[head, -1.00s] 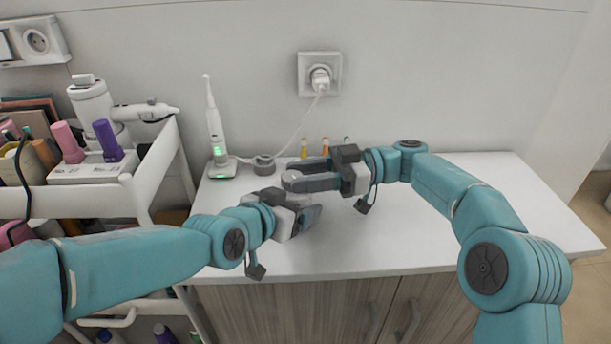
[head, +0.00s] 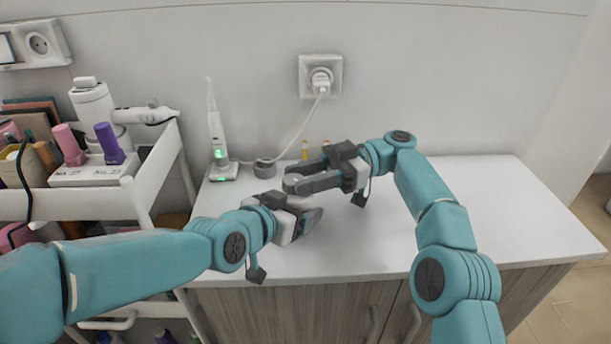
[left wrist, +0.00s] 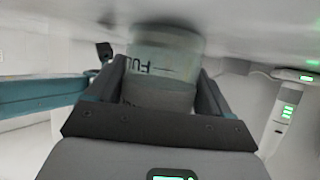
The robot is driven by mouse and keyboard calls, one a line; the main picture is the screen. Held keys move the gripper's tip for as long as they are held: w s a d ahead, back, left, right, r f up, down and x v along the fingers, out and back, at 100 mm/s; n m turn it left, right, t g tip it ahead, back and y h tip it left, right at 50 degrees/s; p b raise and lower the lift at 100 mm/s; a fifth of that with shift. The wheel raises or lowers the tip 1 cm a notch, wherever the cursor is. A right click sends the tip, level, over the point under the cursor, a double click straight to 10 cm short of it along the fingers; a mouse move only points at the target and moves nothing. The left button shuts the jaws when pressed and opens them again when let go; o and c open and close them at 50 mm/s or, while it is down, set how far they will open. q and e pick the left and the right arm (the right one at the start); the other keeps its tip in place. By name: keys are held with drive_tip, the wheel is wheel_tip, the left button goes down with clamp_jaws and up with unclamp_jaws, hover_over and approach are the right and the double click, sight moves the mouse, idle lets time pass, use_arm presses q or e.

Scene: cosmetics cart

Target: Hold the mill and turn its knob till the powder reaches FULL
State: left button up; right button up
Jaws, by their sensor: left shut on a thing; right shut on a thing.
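The mill's clear jar (left wrist: 163,65) sits between the two fingers of my left gripper (left wrist: 163,90) in the left wrist view, where things look upside down. FULL and a short line are marked on it; I cannot tell exactly where the powder level lies. In the head view my left gripper (head: 308,213) is low over the counter, and the jar is mostly hidden. My right gripper (head: 291,185) reaches in above it from the right, its fingers shut on the pale round knob (head: 293,179) on top.
The white counter (head: 460,205) is clear to the right. A toothbrush on its charger (head: 221,170), a dark grey round thing (head: 264,168) and small yellow bottles (head: 304,150) stand behind the grippers. A white cart (head: 150,185) with cosmetics stands at the left. A plug cord hangs from the wall socket (head: 321,78).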

drive_tip(key=o, duration=0.8)
drive_tip(key=shift+r+m+t+y, duration=0.2)
drive_tip(key=shift+m+t+y, duration=0.1)
drive_tip(key=shift+t, duration=0.1)
